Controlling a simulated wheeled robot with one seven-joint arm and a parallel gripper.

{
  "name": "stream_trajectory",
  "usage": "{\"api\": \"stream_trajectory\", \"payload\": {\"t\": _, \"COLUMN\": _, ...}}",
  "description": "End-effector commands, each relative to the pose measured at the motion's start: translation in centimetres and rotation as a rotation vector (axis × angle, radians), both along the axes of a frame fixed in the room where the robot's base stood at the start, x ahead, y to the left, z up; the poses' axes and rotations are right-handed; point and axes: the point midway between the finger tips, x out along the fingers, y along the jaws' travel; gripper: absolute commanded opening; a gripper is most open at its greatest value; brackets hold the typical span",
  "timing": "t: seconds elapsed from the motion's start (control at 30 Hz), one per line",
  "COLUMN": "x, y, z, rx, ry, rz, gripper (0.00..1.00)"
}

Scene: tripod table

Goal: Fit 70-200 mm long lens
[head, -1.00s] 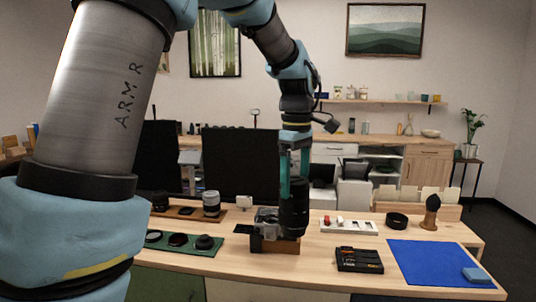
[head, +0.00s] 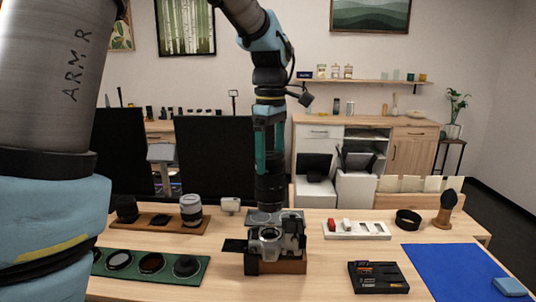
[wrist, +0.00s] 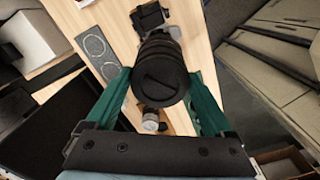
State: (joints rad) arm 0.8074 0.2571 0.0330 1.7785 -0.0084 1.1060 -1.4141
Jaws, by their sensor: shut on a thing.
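My gripper (head: 270,165) is shut on a long black lens (head: 271,192), held upright with its lower end at the camera's top edge in the head view. I cannot tell whether lens and camera touch. The grey-black camera (head: 290,240) sits on a wooden block (head: 283,266), its round silver mount showing. In the wrist view the lens (wrist: 160,75) fills the space between the teal fingers of my gripper (wrist: 160,95), its dark round end towards me. It hides part of what lies below.
A wooden board (head: 160,222) holds a pale lens (head: 191,209) and a dark lens (head: 126,208). A green mat (head: 210,264) with round filters lies front left. A white tray (head: 340,233), black case (head: 378,290), black ring (head: 408,219) and blue mat (head: 450,270) lie right.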

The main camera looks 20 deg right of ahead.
Motion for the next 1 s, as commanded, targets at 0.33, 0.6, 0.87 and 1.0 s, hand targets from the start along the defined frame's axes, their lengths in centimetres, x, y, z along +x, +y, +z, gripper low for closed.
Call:
{"api": "stream_trajectory", "payload": {"t": 0.33, "x": -0.1, "y": -0.1, "z": 0.3, "rx": 0.0, "ry": -0.001, "rz": 0.004, "gripper": 0.24}}
{"api": "stream_trajectory", "payload": {"t": 0.6, "x": -0.1, "y": -0.1, "z": -1.7, "rx": 0.001, "ry": -0.001, "rz": 0.004, "gripper": 0.24}}
{"api": "stream_trajectory", "payload": {"t": 0.87, "x": -0.1, "y": -0.1, "z": -4.1, "rx": 0.001, "ry": 0.0, "rz": 0.004, "gripper": 0.24}}
{"api": "stream_trajectory", "payload": {"t": 1.0, "x": -0.1, "y": -0.1, "z": -5.3, "rx": 0.0, "ry": -0.001, "rz": 0.005, "gripper": 0.24}}
